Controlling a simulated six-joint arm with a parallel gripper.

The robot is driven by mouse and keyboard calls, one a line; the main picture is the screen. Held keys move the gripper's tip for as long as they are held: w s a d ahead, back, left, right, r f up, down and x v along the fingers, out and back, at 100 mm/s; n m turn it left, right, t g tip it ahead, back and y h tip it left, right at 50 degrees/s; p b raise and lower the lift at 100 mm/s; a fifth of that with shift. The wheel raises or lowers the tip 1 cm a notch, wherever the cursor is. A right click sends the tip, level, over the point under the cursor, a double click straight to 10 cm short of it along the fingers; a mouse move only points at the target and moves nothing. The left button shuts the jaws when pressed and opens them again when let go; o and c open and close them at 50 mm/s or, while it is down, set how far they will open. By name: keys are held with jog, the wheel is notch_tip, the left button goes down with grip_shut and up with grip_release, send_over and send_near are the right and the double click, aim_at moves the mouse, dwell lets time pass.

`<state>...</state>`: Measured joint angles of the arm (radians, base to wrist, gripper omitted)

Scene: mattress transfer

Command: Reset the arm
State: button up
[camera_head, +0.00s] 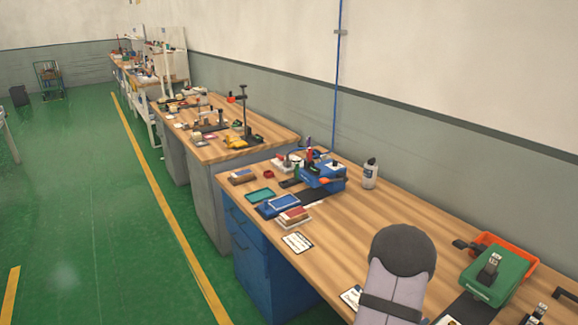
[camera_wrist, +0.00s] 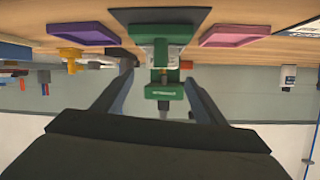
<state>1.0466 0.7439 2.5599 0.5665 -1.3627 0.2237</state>
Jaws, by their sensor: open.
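My gripper (camera_wrist: 159,76) shows in the wrist view with its two dark fingers spread apart, and nothing is held between them. The wrist view is upside down, with the wooden bench top (camera_wrist: 285,50) along its upper edge. A green device (camera_wrist: 165,91) shows between the fingers, beyond them and apart from them as far as I can tell. In the camera_head view, part of my arm rises over the front bench at the lower right; my gripper's fingers do not show there.
The front bench (camera_head: 345,215) holds a blue device (camera_head: 322,176), a white bottle (camera_head: 370,172), a green machine (camera_head: 497,277) and an orange tray (camera_head: 517,256). A purple tray (camera_wrist: 82,34) and a pink tray (camera_wrist: 236,34) flank the green device. The floor (camera_head: 75,210) at left is clear.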

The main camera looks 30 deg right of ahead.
jog(key=w+a+n+t+y, duration=0.6)
jog(key=w+a+n+y, duration=0.35)
jog(key=w+a, duration=1.25)
jog(key=s+a+r+n+g+y, duration=0.15)
jog(key=a+n+y, duration=0.35)
jog(key=a, duration=0.9)
jog(key=s+a+r+n+g+b, duration=0.1)
jog(key=s+a+r+n+g, duration=0.2)
jog(key=s+a+n, duration=0.2)
jog(key=shift+s+a+n, duration=0.35)
jog(key=shift+s+a, duration=0.15)
jog(key=shift+s, duration=0.75)
